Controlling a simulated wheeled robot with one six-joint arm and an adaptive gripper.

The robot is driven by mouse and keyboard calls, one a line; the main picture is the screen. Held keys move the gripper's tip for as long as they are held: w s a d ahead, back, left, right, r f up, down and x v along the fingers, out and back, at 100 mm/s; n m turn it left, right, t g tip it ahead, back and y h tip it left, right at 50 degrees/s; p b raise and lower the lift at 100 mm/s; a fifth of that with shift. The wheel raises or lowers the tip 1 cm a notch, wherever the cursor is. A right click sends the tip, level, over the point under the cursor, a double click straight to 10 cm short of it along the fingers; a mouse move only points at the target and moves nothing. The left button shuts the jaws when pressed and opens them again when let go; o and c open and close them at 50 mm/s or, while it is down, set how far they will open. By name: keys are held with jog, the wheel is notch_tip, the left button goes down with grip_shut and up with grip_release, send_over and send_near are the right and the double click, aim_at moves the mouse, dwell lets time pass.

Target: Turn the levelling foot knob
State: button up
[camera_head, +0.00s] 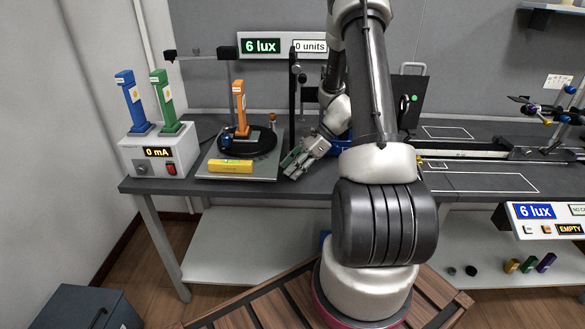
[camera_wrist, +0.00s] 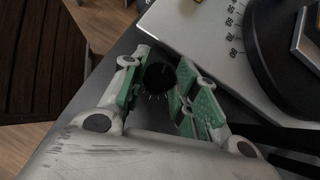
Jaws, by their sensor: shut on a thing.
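The black levelling foot knob (camera_wrist: 159,76) shows in the wrist view, with small pale marks around it, beside the corner of a light metal plate (camera_wrist: 190,28). My gripper (camera_wrist: 163,82) is shut on the knob, with one green-padded finger on each side of it. In the head view my gripper (camera_head: 293,163) is low at the right front corner of the plate (camera_head: 268,169) and hides the knob. A yellow spirit level (camera_head: 231,167) lies on the front of the plate; its bubble is too small to read.
A black round stage (camera_head: 262,147) with an orange upright piece (camera_head: 239,108) stands on the plate. A white box (camera_head: 177,157) reading 0 mA, with blue and green pieces on it, is to the left. A black rail (camera_head: 462,147) lies on the bench to the right.

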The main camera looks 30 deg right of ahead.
jog(key=shift+w+n+g, duration=0.15)
jog(key=shift+n+g, duration=0.75)
jog(key=shift+n, duration=0.3)
jog(key=o, duration=1)
